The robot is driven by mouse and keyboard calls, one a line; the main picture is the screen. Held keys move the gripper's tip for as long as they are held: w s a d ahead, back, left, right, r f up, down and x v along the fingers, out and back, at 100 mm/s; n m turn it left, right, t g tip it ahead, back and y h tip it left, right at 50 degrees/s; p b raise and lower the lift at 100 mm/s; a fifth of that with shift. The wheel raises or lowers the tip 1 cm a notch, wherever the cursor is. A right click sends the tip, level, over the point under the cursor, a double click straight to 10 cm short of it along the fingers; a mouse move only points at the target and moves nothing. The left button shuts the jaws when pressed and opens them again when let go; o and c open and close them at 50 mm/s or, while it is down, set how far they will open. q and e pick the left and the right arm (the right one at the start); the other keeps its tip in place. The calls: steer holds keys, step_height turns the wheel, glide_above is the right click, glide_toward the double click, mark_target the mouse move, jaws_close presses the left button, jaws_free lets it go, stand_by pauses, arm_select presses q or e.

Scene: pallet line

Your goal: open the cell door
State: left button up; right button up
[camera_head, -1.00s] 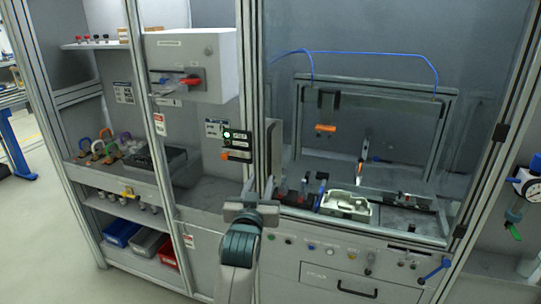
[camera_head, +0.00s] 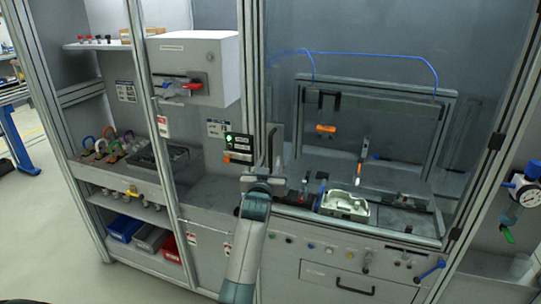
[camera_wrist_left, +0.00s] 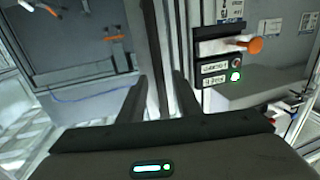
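The cell door is the clear panel (camera_head: 390,60) in a metal frame on the right half of the cell. An upright grey handle bar (camera_head: 279,146) stands near its left edge, beside the small switch box. My left gripper (camera_head: 267,168) is at the lower part of this handle. In the left wrist view my two dark fingers (camera_wrist_left: 159,92) are apart, with an upright grey bar (camera_wrist_left: 153,45) showing between them. I cannot tell whether either finger touches it. The door looks closed. My right gripper is not in view.
A switch box (camera_head: 238,146) with a lit green lamp and an orange part sits just left of the handle. A white cabinet (camera_head: 215,55) with a red switch is above left. A blue valve lever (camera_head: 432,270) and a gauge (camera_head: 530,194) are at right.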

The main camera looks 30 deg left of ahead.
arm_select(q)
steer(key=shift+p+x, duration=0.35)
steer(key=shift+x, duration=0.95)
steer(key=shift+c, duration=0.3)
jaws_close()
steer(key=shift+s+d+f, duration=0.1)
steer(key=shift+f, duration=0.05)
